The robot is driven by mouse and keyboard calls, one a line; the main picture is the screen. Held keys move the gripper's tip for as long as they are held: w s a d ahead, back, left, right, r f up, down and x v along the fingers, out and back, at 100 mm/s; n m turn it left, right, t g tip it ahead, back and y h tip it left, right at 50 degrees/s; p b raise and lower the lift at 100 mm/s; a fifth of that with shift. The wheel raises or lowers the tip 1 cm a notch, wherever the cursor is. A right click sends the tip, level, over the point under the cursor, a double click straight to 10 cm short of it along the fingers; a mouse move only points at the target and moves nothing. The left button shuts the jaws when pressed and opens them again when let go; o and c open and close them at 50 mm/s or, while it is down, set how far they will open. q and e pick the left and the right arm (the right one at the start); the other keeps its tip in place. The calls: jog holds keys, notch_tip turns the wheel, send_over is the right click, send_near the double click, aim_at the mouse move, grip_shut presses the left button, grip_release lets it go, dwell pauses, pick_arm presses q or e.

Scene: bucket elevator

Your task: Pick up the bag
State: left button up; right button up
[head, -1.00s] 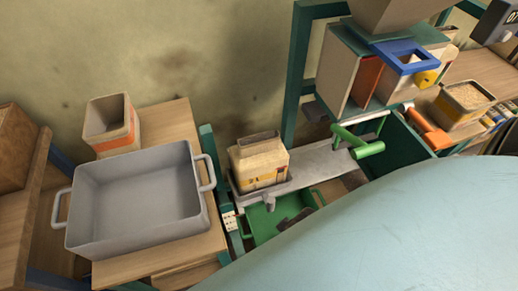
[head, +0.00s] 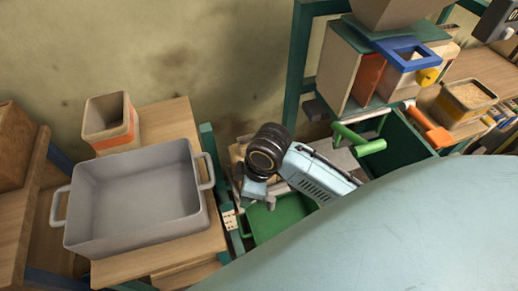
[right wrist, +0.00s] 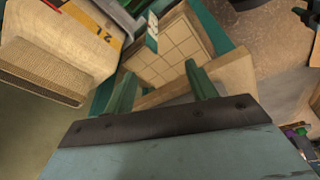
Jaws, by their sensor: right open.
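The bag (head: 237,153) is beige and stands on the grey platform left of the green bin. My right arm covers most of it in the head view. In the right wrist view a beige bag with a yellow printed panel (right wrist: 92,32) lies at the upper left, apparently the same one. My right gripper (right wrist: 160,70) is open, with its two green fingers apart and nothing held between them. The bag is to the left of the fingers, outside the gap. My left gripper is not in view.
A grey two-handled tub (head: 135,200) stands on the wooden table at left, with an orange-striped open carton (head: 108,122) behind it. A green tray (head: 278,218) lies below the platform. A green handle (head: 358,140) and teal frame posts (head: 297,65) stand close to my arm.

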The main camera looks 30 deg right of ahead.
aim_at(237, 151)
jog(key=w+d+r+n, duration=0.1)
jog(key=w+d+r, duration=0.1)
jog(key=w+d, duration=0.1)
jog(key=w+d+r+n+g+h, duration=0.1)
jog(key=w+d+r+n, duration=0.1)
jog(key=w, duration=0.4)
jog(key=w+d+r+n+g+h, duration=0.1)
jog(key=w+d+r+n, duration=0.1)
jog(key=w+d, duration=0.3)
jog(key=shift+w+d+r, duration=0.15)
jog(key=shift+d+r, duration=0.35)
jog(key=shift+r, duration=0.25)
jog(key=shift+w+d, duration=0.15)
jog(key=shift+d, duration=0.1)
notch_tip(237, 151, down, 8)
jog(key=shift+r+b, duration=0.1)
jog(key=shift+b, duration=0.6)
jog(key=f, duration=0.3)
jog(key=f+b, duration=0.1)
jog(key=f, duration=0.1)
jog(key=shift+s+d, duration=0.25)
jog(key=shift+d, duration=0.15)
grip_shut()
